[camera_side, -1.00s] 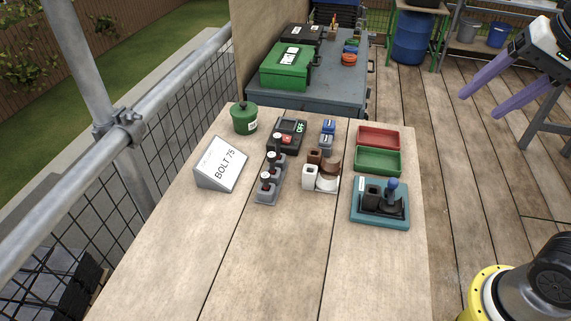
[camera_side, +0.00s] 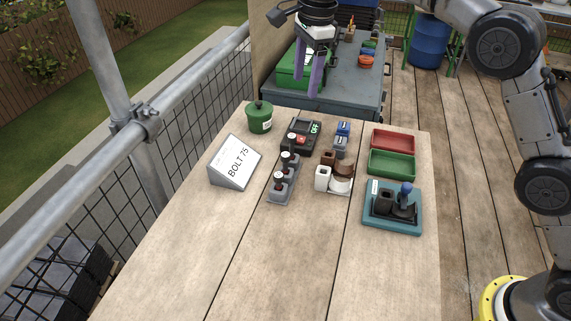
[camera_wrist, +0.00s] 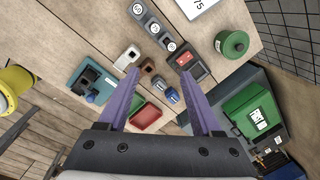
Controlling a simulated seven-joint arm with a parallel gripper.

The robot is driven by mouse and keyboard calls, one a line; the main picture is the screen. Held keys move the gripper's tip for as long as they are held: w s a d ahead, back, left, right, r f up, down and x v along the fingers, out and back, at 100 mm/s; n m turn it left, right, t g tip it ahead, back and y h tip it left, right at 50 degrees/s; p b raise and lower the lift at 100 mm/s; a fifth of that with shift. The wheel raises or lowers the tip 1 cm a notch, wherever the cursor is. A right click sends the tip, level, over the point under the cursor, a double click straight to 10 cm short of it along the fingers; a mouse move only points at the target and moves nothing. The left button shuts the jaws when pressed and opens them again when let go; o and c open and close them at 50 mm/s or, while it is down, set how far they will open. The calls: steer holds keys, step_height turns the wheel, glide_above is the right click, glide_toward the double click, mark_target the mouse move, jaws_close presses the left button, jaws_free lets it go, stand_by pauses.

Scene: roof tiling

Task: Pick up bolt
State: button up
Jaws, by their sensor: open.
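A grey rack (camera_side: 275,200) near the middle of the table holds several dark upright pieces with pale round tops, which look like the bolts (camera_side: 285,157). A tilted white sign (camera_side: 239,160) left of the rack reads "BOLT 75". My gripper (camera_side: 306,94) has two purple fingers pointing down. It is open, empty and high above the far part of the table. In the wrist view my gripper (camera_wrist: 161,73) has a clear gap between its fingertips.
Beside the rack are a black device (camera_side: 301,136), blue pieces (camera_side: 343,129), a white block (camera_side: 322,178), a red tray (camera_side: 392,140), a green tray (camera_side: 391,164) and a teal base (camera_side: 391,229). A green canister (camera_side: 259,118) stands far left. The near table is clear.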

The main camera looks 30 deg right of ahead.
steer(key=g, duration=0.1)
glide_toward(285, 155)
steer(key=shift+n, duration=0.3)
step_height(285, 155, down, 6)
steer(key=shift+w+d+f, duration=0.1)
steer(key=shift+w+f, duration=0.05)
steer(key=shift+f, duration=0.1)
steer(key=shift+a+f, duration=0.2)
steer(key=shift+f, duration=2.7)
jaws_close()
